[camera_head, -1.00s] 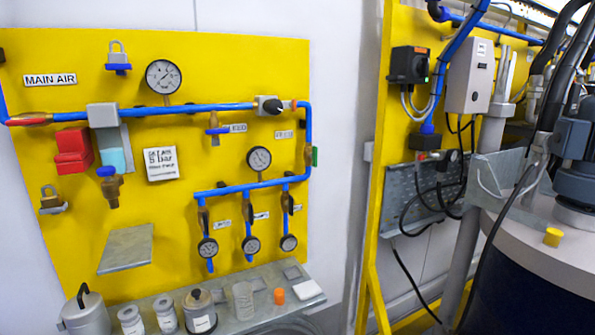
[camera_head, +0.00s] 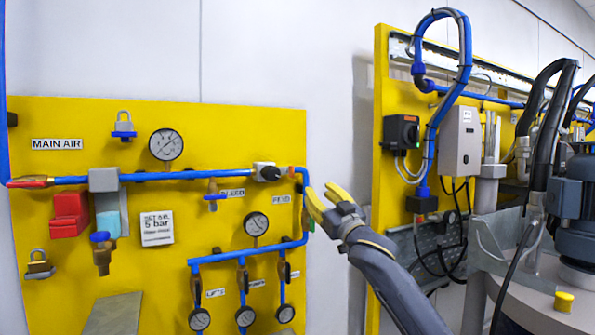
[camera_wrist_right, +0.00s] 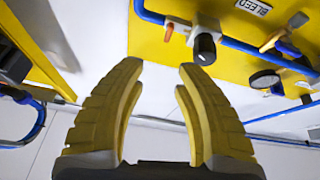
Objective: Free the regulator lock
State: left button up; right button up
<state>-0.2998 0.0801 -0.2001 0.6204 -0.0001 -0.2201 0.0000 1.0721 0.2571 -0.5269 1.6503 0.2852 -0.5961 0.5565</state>
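The regulator (camera_head: 268,172) is a light body with a dark knob on the blue main air pipe, at the right of the yellow panel. Its black knob shows end-on in the right wrist view (camera_wrist_right: 205,48), just beyond the tip of the right-hand finger. I cannot make out a separate lock part on it. My right gripper (camera_head: 324,195) is open and empty, with yellow fingers. It is to the right of the regulator and a little lower, near the panel's right edge, and apart from the knob. My left gripper is not in view.
A gauge (camera_head: 166,144) and a bleed valve (camera_head: 214,194) are left of the regulator. Another gauge (camera_head: 256,223) is below. Padlocks (camera_head: 124,127) (camera_head: 40,265) hang on the panel. A switch box (camera_head: 401,132) is on the right-hand panel. Bare wall lies between the panels.

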aim_at(293, 167)
jog(key=shift+m, duration=0.8)
jog(key=x, duration=1)
jog(key=a+x, duration=0.1)
jog(key=x, duration=0.5)
jog(key=shift+s+a, duration=0.15)
jog(key=shift+s, duration=0.05)
jog(key=shift+o, duration=0.2)
jog(key=shift+r, duration=0.1)
grip_shut()
